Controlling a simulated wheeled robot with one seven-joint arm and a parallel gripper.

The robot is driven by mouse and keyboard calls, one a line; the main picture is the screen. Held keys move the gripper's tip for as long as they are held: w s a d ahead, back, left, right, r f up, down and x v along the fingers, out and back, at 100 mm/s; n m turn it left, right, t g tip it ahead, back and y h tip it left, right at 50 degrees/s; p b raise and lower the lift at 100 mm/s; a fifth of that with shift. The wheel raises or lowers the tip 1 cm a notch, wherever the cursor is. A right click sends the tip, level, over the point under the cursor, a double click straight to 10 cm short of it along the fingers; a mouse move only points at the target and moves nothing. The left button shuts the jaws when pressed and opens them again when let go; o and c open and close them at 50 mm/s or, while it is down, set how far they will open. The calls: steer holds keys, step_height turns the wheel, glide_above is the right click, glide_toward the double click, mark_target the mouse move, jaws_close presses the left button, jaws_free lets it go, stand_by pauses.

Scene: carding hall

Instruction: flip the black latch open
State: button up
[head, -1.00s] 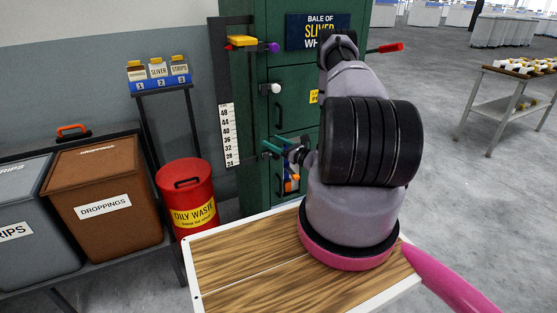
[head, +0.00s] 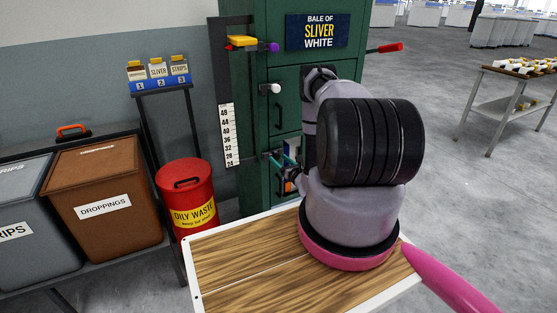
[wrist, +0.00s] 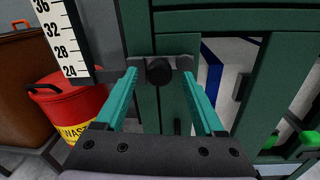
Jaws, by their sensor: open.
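The black latch shows in the wrist view as a round black knob (wrist: 159,71) on a short grey bar across the green cabinet front. My gripper (wrist: 159,76) is open, with its two teal fingers one on each side of the knob. The fingers look apart from the knob, though the exact depth is hard to judge. In the head view my arm hides most of the gripper and the lower latch area. The green cabinet (head: 259,130) stands behind my arm.
Above are a white knob (head: 276,88) and a yellow bar (head: 242,41) with a purple knob. A red handle (head: 390,48) sticks out at right. A red oily waste can (head: 186,188) stands left of the cabinet, beside a brown droppings bin (head: 105,190).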

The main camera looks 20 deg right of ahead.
steer(key=shift+w+a, duration=0.1)
steer(key=shift+w, duration=0.6)
jaws_close()
stand_by(1.0)
